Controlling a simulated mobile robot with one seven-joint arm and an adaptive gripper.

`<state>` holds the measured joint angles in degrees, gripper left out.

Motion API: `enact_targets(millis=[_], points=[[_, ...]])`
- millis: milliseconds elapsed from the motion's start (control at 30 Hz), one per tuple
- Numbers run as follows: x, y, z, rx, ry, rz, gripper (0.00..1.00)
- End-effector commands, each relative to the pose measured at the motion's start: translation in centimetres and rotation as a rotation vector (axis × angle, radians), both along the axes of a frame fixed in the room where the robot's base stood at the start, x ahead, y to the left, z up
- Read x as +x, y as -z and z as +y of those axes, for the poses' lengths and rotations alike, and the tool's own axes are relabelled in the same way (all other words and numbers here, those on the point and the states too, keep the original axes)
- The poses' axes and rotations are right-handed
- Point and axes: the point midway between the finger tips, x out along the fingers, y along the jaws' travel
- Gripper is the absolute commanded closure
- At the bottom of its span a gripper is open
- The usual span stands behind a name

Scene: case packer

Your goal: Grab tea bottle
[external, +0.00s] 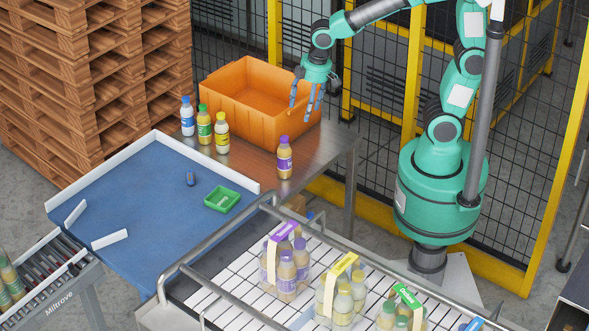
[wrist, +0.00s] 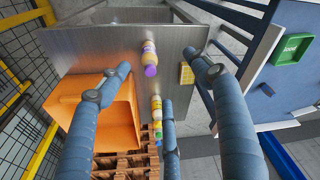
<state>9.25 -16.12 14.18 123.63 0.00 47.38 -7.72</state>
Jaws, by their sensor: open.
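Several capped bottles stand on the steel table, and their labels are too small to read, so I cannot tell by text which one holds tea. A purple-capped bottle (external: 285,160) with tan contents stands alone near the table's right side; it also shows in the wrist view (wrist: 150,56). A yellow-capped bottle (external: 222,136), a green-capped bottle (external: 204,128) and a blue-capped bottle (external: 187,118) stand in a row left of the orange crate. My gripper (external: 307,103) is open and empty above the crate's right side, apart from every bottle. Its blue fingers (wrist: 161,72) spread apart in the wrist view.
The orange crate (external: 226,101) looks empty and stands on the steel table (external: 255,170). A blue surface (external: 150,200) with white edges holds a green tray (external: 222,199) and a small dark item (external: 190,178). Bottle packs stand on the railed white conveyor (external: 240,290). Mesh fencing rises behind.

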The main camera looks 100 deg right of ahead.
Motion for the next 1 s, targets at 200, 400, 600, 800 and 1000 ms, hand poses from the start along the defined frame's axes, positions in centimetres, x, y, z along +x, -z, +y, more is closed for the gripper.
enact_targets(millis=[200, 400, 600, 800, 1000], points=[[3.3, 3.4, -2.7, 0.010, 0.010, 0.081, 0.35], [5.4, 7.0, -5.0, 0.022, 0.015, 0.144, 0.35], [6.4, 9.4, -6.5, 0.030, 0.018, 0.180, 0.35], [6.6, 10.2, -6.8, 0.032, 0.017, 0.189, 0.35], [6.6, 10.2, -6.8, 0.032, 0.017, 0.188, 0.35]])
